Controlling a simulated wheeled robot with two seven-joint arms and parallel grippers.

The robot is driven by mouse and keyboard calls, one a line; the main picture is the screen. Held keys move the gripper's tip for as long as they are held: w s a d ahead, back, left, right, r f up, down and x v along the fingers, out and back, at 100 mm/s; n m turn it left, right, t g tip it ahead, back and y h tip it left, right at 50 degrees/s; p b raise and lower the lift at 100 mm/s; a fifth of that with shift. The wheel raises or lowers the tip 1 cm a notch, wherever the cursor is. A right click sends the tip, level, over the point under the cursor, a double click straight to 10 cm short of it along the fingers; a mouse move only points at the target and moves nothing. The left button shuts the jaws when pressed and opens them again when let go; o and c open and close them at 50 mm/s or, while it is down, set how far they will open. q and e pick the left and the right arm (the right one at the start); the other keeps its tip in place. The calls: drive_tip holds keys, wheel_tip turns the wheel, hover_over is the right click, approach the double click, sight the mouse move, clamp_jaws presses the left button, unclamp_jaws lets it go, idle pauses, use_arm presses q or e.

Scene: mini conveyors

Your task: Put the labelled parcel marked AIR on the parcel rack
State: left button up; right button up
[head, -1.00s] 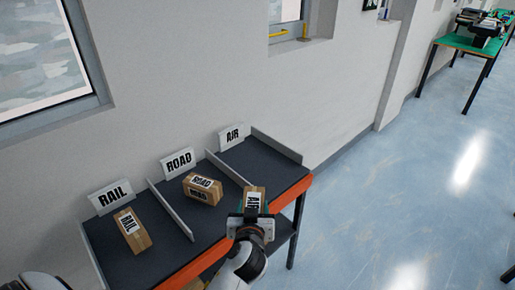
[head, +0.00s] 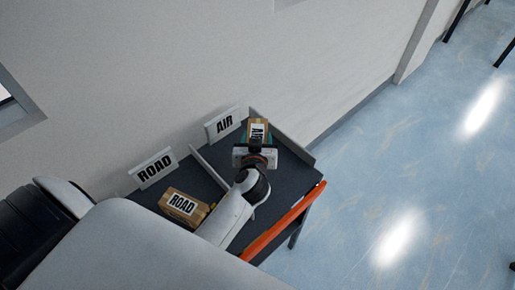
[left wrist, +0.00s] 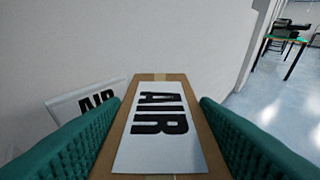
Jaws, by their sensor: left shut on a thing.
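The AIR parcel (head: 258,128) is a brown box with a white AIR label. My left gripper (head: 256,146) is shut on it, over the AIR lane of the rack. In the left wrist view the parcel (left wrist: 159,125) sits between the green finger pads, label facing the camera. The parcel rack (head: 290,172) has a dark deck with an orange front edge, low dividers and lane signs. The AIR sign (head: 224,124) stands just left of the parcel. I cannot tell whether the parcel touches the deck. My right gripper is not in view.
A ROAD parcel (head: 184,205) lies in the lane to the left, below the ROAD sign (head: 153,168). A divider (head: 208,166) separates the lanes. The wall (head: 190,70) is close behind the rack. Open floor (head: 410,170) lies to the right.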

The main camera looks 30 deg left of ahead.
use_arm(q)
drive_tip(key=f, duration=0.7)
drive_tip(key=shift+a+f, duration=0.15)
drive_tip(key=shift+a, duration=0.05)
drive_tip(key=shift+f+b, duration=0.2)
drive_tip(key=shift+b, duration=0.1)
drive_tip(key=o, duration=1.2)
drive_tip(key=shift+s, duration=0.1)
drive_tip(key=shift+r+p, duration=0.3)
drive_tip(key=shift+p, duration=0.1)
drive_tip(key=shift+b+v, duration=1.75)
drive_tip(key=shift+v, duration=4.25)
